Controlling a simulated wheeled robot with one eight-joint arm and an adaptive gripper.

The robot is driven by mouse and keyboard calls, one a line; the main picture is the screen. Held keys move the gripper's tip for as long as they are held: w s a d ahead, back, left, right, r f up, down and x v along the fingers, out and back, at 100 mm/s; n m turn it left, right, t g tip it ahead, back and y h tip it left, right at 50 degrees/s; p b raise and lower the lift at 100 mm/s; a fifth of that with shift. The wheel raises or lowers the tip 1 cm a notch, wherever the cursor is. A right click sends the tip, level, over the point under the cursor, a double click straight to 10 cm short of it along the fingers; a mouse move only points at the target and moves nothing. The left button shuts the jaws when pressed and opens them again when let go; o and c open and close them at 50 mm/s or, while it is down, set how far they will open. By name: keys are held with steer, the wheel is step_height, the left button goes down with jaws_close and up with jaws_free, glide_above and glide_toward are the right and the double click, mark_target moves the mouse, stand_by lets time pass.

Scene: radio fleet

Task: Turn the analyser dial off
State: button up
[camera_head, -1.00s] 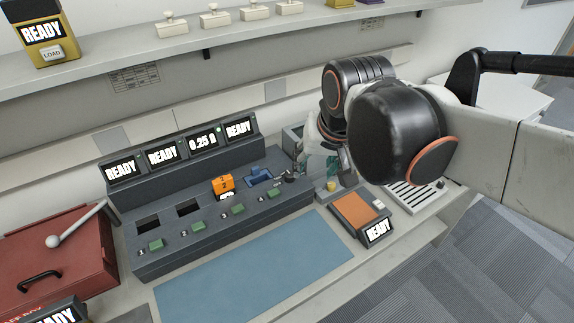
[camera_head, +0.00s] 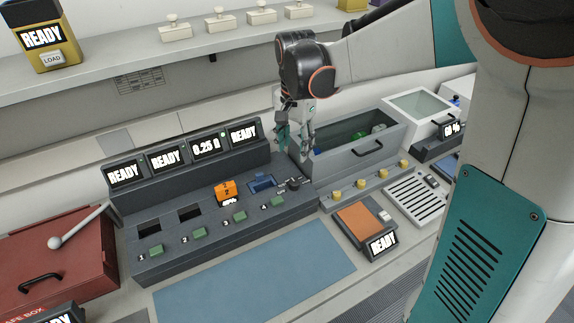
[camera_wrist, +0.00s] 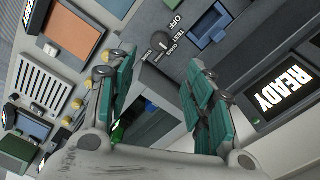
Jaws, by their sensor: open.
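The analyser (camera_head: 225,222) is a dark grey console with numbered bays and a row of screens. Its dial (camera_head: 295,184) is a small dark knob at its right end. In the wrist view the dial (camera_wrist: 160,42) has OFF, TEST and a third label beside it; I cannot tell surely which one its pointer marks. My gripper (camera_head: 296,152) is open and empty, pointing down above and behind the dial, apart from it. In the wrist view its teal fingers (camera_wrist: 160,68) are spread, with the dial beyond the gap between their tips.
An orange pack (camera_head: 226,187) sits in one bay, beside a blue bay (camera_head: 262,182). A grey bin (camera_head: 362,148) with a handle stands right of the gripper. A red box (camera_head: 55,255) is at left. A blue mat (camera_head: 255,272) lies clear in front.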

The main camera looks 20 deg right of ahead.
mark_target(294, 182)
step_height(294, 182, down, 13)
steer(key=b, duration=0.4)
steer(key=shift+s+f, duration=0.1)
steer(key=c, duration=1.1)
